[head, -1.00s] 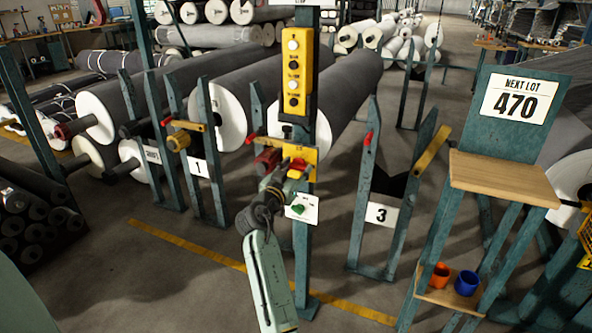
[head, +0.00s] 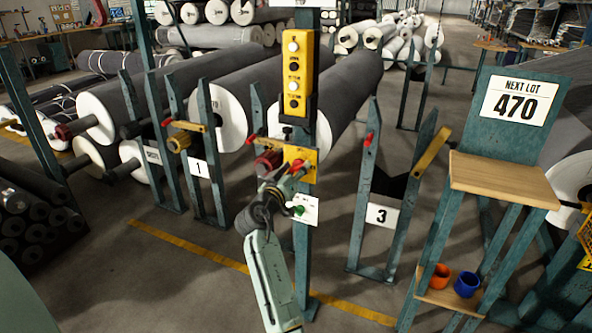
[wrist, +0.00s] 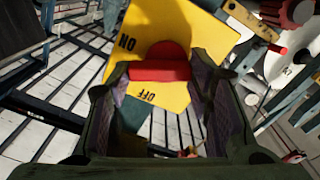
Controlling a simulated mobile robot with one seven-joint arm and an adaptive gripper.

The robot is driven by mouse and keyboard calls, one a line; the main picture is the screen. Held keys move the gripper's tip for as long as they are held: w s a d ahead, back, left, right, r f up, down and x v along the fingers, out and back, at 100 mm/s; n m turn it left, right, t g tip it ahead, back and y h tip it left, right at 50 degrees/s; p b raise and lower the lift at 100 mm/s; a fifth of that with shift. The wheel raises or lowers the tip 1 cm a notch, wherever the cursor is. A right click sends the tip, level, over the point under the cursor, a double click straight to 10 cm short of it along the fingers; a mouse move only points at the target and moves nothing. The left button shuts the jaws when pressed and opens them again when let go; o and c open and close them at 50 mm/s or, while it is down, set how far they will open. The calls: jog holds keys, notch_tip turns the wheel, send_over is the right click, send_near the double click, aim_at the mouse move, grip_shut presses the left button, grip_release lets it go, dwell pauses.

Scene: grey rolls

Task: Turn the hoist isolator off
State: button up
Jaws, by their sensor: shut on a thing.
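The hoist isolator is a yellow plate (head: 311,158) with a red handle (head: 297,165), fixed to the green post below the yellow push-button box. In the wrist view the plate (wrist: 190,30) carries the words ON and OFF, and the red handle (wrist: 160,71) lies crosswise between my fingers, in front of a red round base. My gripper (head: 285,175) is at the handle and shut on it; its two fingers also show in the wrist view (wrist: 162,88), one at each end of the red bar. My gripper and arm partly hide the handle in the head view.
The yellow push-button box (head: 297,75) hangs just above on the post. A white card (head: 307,213) with a green part is below. Roll stands marked 1 (head: 197,169) and 3 (head: 381,215) flank the post. A wooden shelf stand (head: 500,180) is at the right.

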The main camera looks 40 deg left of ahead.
jog(key=n+p, duration=0.1)
jog(key=n, duration=0.2)
jog(key=shift+r+n, duration=0.1)
jog(key=shift+n, duration=0.3)
jog(key=n+p, duration=0.1)
jog(key=n, duration=0.2)
jog(key=shift+a+n+p, duration=0.15)
jog(key=shift+n+p, duration=0.15)
jog(key=shift+p, duration=0.05)
jog(key=shift+a+n+p, duration=0.2)
jog(key=shift+n+p, duration=1.1)
jog(key=shift+n, duration=1.2)
jog(key=shift+s, duration=0.1)
jog(key=o, duration=1.1)
jog(key=shift+o, duration=0.2)
jog(key=v, duration=1.2)
